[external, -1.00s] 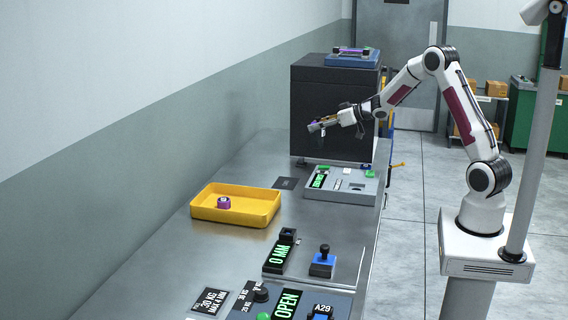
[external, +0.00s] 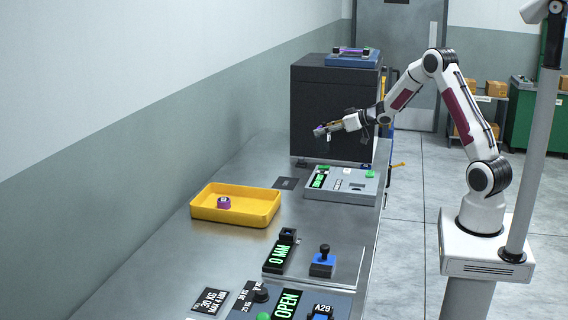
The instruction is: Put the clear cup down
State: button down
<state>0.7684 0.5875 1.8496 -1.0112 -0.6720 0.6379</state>
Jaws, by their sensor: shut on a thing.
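My gripper (external: 322,131) is in the external view, in front of the dark box and above the bench. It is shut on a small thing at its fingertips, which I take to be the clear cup. The cup is too small and see-through to make out its outline or tilt. The gripper is held well above the grey panel with the green display (external: 343,184), apart from the bench top.
A dark box (external: 335,105) with a blue device (external: 352,58) on top stands at the back of the bench. A yellow tray (external: 265,207) holds a small purple thing (external: 223,203). Control panels with displays (external: 287,305) fill the front. Bare metal lies between tray and panels.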

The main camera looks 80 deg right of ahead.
aim_at(325, 146)
jog(key=shift+f, duration=1.75)
jog(key=shift+f, duration=1.9)
jog(key=shift+f, duration=0.1)
jog(key=c, duration=1.3)
grip_release()
jog(key=shift+o, duration=0.2)
jog(key=shift+s+r, duration=0.25)
jog(key=shift+s, duration=0.1)
jog(key=v, duration=1.1)
